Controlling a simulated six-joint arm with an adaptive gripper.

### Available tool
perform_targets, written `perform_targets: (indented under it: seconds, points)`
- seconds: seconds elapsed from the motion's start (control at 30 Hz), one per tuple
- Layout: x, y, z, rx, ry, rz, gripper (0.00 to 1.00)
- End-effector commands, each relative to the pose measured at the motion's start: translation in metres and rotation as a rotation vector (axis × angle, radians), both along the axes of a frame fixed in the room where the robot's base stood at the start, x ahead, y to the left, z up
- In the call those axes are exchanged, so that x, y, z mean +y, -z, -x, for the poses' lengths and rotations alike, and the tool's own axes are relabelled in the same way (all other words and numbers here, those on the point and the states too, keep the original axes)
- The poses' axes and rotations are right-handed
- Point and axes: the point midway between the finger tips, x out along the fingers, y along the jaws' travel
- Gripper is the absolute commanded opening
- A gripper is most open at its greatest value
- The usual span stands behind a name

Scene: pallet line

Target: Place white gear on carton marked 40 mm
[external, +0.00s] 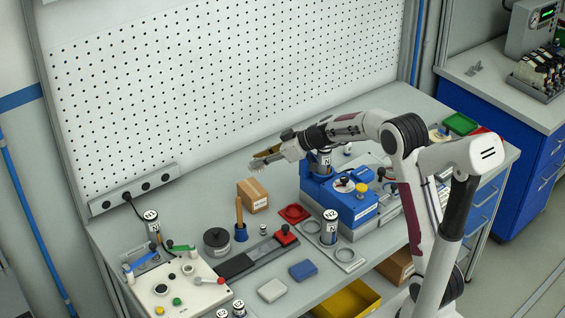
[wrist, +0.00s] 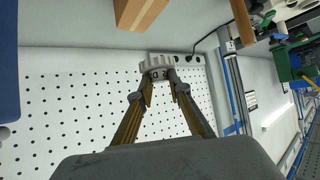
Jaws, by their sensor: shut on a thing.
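My gripper (external: 263,160) reaches left over the bench with its brass-coloured fingers shut on the white gear (external: 256,166). In the wrist view the gear (wrist: 155,64) sits between the fingertips (wrist: 160,82). A brown carton (external: 252,196) stands on the bench; in the external picture it is just below the gear, with a visible gap. A label shows on its side, too small to read. In the wrist view part of the carton (wrist: 141,12) shows at the top edge, apart from the gear.
A wooden-handled tool in a blue holder (external: 240,233) stands left of the carton. A red tray (external: 294,213) lies to its right, and a blue fixture (external: 345,205) stands farther right. A pegboard (external: 210,90) rises behind. Another carton (external: 396,266) sits lower, near my arm.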

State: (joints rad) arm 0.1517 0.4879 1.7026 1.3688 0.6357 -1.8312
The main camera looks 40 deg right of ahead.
Motion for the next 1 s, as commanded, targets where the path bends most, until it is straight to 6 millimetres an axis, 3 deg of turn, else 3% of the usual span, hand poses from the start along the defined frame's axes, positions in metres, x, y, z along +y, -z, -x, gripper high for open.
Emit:
perform_targets:
  seconds: [0.53, 1.0]
  points:
    - [0.0, 0.056, 0.0, 0.004, 0.0, 0.0, 0.0]
    - [0.0, 0.063, 0.0, 0.0, -0.001, 0.0, 0.0]
